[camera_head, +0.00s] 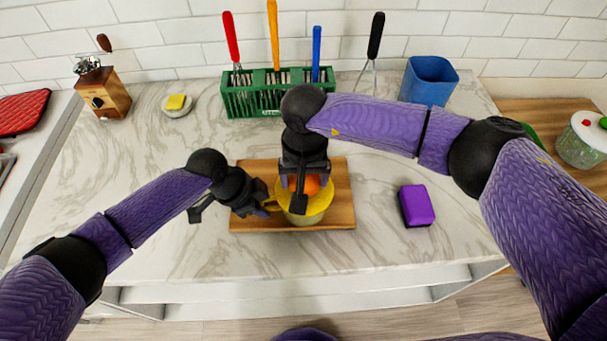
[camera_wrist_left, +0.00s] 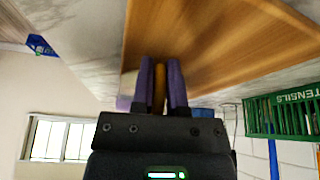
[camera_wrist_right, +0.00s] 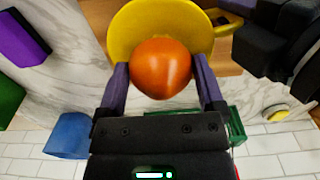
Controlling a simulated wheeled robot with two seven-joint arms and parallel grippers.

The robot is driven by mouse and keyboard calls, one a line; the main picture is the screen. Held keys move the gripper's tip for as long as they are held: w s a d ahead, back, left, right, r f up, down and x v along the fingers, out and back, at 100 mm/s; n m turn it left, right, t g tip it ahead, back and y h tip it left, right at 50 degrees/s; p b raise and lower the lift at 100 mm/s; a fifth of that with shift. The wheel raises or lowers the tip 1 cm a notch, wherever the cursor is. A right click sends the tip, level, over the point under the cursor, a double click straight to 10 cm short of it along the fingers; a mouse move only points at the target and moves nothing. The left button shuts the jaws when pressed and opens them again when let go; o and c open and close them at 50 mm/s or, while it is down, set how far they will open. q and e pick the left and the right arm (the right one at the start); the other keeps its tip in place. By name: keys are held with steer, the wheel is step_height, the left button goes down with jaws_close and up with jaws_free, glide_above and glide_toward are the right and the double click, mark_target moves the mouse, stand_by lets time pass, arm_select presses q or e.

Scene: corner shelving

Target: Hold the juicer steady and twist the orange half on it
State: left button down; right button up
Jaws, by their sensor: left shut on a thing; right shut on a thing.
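The juicer (camera_head: 322,208), a yellow dish on a pale cup, stands on a wooden board (camera_head: 343,184) in the middle of the counter. My left gripper (camera_head: 266,207) is shut on the juicer's yellow handle (camera_wrist_left: 159,88), seen between its fingers in the left wrist view. The orange half (camera_head: 312,185) is at the juicer's top, mostly hidden from the head by my right gripper (camera_head: 303,187). In the right wrist view the right fingers are shut on both sides of the orange half (camera_wrist_right: 162,68), over the yellow dish (camera_wrist_right: 150,22). The juicer's cone is hidden.
A purple block (camera_head: 416,205) lies right of the board. Behind stand a green utensil rack (camera_head: 262,101), a blue container (camera_head: 429,82), a yellow sponge on a dish (camera_head: 177,103) and a wooden grinder (camera_head: 104,95). The counter left of the board is clear.

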steer(key=m, duration=0.6)
steer(key=shift+a, duration=0.1)
steer(key=m, duration=0.5)
steer(key=shift+a, duration=0.1)
steer(key=n, duration=1.1)
steer(key=shift+s+d, duration=0.1)
steer(key=shift+d, duration=0.15)
